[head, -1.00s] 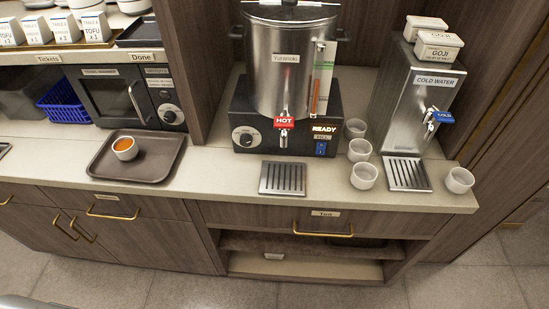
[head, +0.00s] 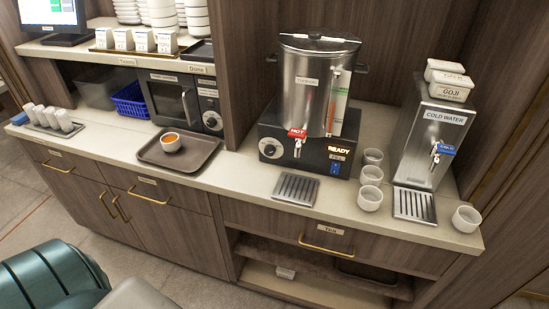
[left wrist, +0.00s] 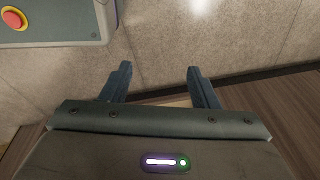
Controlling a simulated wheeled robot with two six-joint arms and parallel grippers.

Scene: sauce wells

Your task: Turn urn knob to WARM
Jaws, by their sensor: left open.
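The steel urn (head: 312,90) stands on a black base (head: 318,158) on the counter in the head view. The round urn knob (head: 270,149) is at the left of the base's front; its pointer and markings are too small to read. A READY sign (head: 340,150) is lit at the right of the base. A tap with a red HOT tag (head: 297,133) hangs at the urn's front. My left gripper (left wrist: 160,70) shows in the left wrist view, open and empty over the floor, away from the urn. My right gripper is not in view.
A slotted drip tray (head: 296,189) lies before the urn. Several white cups (head: 370,198) stand right of it, near the cold water dispenser (head: 430,145). A brown tray (head: 210,148) holds a cup of orange liquid (head: 171,142). The counter between the trays is clear.

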